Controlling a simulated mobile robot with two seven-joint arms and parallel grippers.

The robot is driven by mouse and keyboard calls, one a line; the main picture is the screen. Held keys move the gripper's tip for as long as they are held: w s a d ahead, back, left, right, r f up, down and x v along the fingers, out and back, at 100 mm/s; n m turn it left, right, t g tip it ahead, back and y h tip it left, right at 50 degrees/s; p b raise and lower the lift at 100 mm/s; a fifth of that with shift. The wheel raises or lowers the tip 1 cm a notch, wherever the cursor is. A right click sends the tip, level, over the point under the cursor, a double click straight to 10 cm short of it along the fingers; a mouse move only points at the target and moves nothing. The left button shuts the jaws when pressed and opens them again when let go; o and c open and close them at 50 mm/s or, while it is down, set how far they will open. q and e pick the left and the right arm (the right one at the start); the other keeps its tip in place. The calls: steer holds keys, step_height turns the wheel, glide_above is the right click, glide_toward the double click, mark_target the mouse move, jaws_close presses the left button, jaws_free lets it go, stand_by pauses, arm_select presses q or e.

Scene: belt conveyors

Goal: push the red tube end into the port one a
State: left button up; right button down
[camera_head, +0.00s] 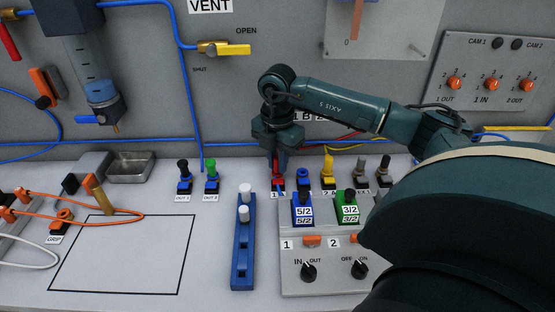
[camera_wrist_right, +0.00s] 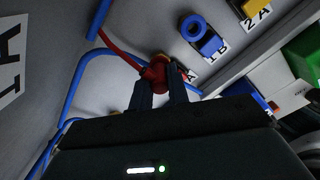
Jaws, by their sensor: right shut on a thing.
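My right gripper (camera_head: 277,174) points down behind the blue 5/2 valve, its fingers shut on the red tube end (camera_head: 278,179). In the right wrist view the red tube end (camera_wrist_right: 153,76) sits between the two dark fingers (camera_wrist_right: 158,90), with its red tube running up to the left. The red port one a (camera_wrist_right: 161,60) is directly at the tube end, its label partly covered by a finger. The two overlap in the picture, and I cannot tell how deep the tube end sits in the port. My left gripper is not in view.
The blue port 1B (camera_wrist_right: 195,29) is beside it, with the yellow port 2A (camera_head: 327,182) farther right. A blue 5/2 valve (camera_head: 303,208) and green 3/2 valve (camera_head: 347,207) stand in front. A blue rack (camera_head: 242,262) stands left.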

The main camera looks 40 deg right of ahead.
mark_target(277, 158)
steer(key=shift+f, duration=0.25)
stand_by(0.5)
steer(key=c, duration=0.9)
jaws_free()
steer(key=shift+r, duration=0.15)
steer(key=shift+r+p, duration=2.75)
steer(key=shift+r, duration=0.7)
steer(key=shift+f, duration=0.1)
